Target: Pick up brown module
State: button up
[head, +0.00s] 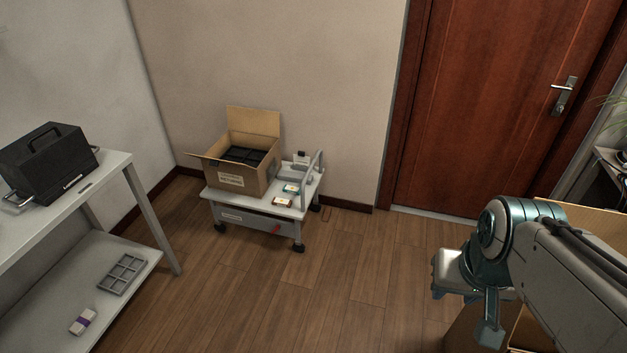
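A small module with a brown top (282,203) lies near the front edge of the low white cart (230,205). A similar module with a blue top (291,189) lies just behind it. My arm reaches in from the right, and my gripper (462,288) is at the lower right, well apart from the cart and both modules.
An open cardboard box (231,180) with dark dividers fills the cart's left side. The cart has a grey handle (312,178) at right. A shelf unit (152,220) with a black case (48,165) stands left. Another cardboard box (470,330) is beneath my arm. The middle floor is clear.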

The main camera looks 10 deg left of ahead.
aim_at(277, 201)
jog(key=i, duration=3.4)
jog(key=u, duration=2.25)
jog(key=i, duration=0.5)
jog(key=u, duration=0.05)
